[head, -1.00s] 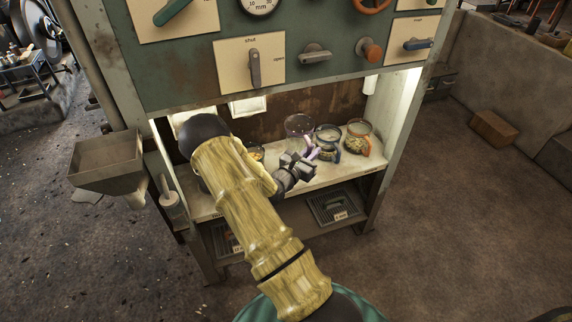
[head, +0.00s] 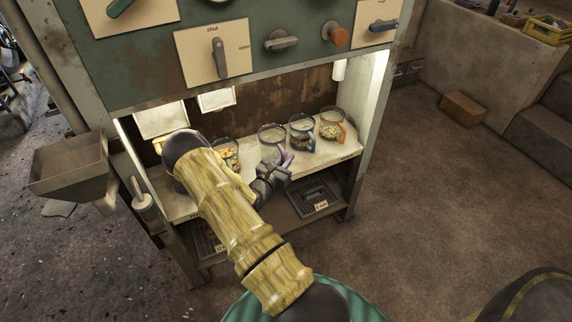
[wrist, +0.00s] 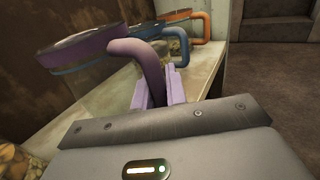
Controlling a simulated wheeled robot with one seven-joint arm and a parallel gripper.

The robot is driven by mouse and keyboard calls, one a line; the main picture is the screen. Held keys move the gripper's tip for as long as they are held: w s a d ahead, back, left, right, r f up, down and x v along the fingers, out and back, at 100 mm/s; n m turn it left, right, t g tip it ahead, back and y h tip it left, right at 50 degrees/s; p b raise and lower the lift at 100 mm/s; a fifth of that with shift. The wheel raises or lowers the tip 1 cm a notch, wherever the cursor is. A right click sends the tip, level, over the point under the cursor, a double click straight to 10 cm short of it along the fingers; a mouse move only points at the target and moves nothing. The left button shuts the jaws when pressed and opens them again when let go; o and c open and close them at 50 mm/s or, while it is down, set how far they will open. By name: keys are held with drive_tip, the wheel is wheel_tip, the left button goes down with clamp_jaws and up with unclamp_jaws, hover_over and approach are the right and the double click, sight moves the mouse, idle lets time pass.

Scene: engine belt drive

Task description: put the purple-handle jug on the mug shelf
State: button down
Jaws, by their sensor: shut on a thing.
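The purple-handle jug (head: 271,136) is a clear jug with a purple rim band and handle. It stands at or just above the pale shelf (head: 325,154) inside the green cabinet; I cannot tell if its base touches. In the wrist view its purple handle (wrist: 150,62) runs down between the fingers. My gripper (head: 285,165) is shut on that handle, at the front of the jug. It also shows in the wrist view (wrist: 158,92). The jug looks empty. No label for a mug shelf can be read.
A blue-handle jug (head: 302,134) and an orange-handle jug (head: 333,127), both with contents, stand close to the right. Another filled jug (head: 227,152) stands left, partly behind my arm. A grated tray (head: 314,199) sits on the lower level. The cabinet's right post (head: 365,150) bounds the opening.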

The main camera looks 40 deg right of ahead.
drive_tip(key=shift+f, duration=1.1)
drive_tip(key=shift+f, duration=0.15)
drive_tip(key=c, duration=1.4)
unclamp_jaws()
drive_tip(key=shift+c, duration=0.2)
drive_tip(key=shift+r, duration=0.2)
drive_tip(key=p+v, duration=0.1)
drive_tip(key=v, duration=1.1)
drive_tip(key=shift+p, duration=0.3)
drive_tip(key=shift+f, duration=0.1)
